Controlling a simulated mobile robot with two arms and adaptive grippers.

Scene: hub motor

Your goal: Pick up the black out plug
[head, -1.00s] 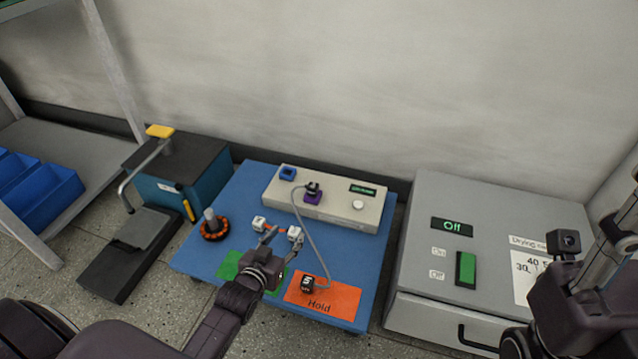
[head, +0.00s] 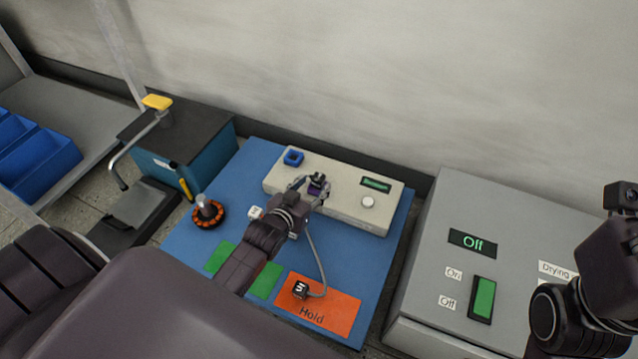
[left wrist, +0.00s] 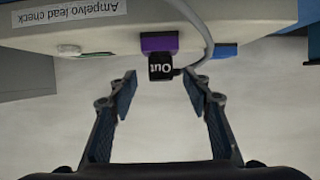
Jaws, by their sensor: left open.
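The black out plug (left wrist: 162,68), marked "Out", sits in a purple socket (left wrist: 158,42) on the front of the pale tester box. A grey cable runs from it. In the head view the plug (head: 318,178) is partly hidden by my left gripper (head: 312,186). In the left wrist view my left gripper (left wrist: 158,84) is open, with one finger on each side of the plug and the tips slightly short of it. Nothing is between the fingers. Part of my right arm shows at the right edge, but its fingers do not.
The tester box (head: 345,208) has a blue socket (head: 293,157) at its left end. Another black plug (head: 301,289) lies on the orange Hold mat (head: 335,308). A motor part (head: 208,213) stands at the left of the blue table. A grey machine (head: 530,240) is at right.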

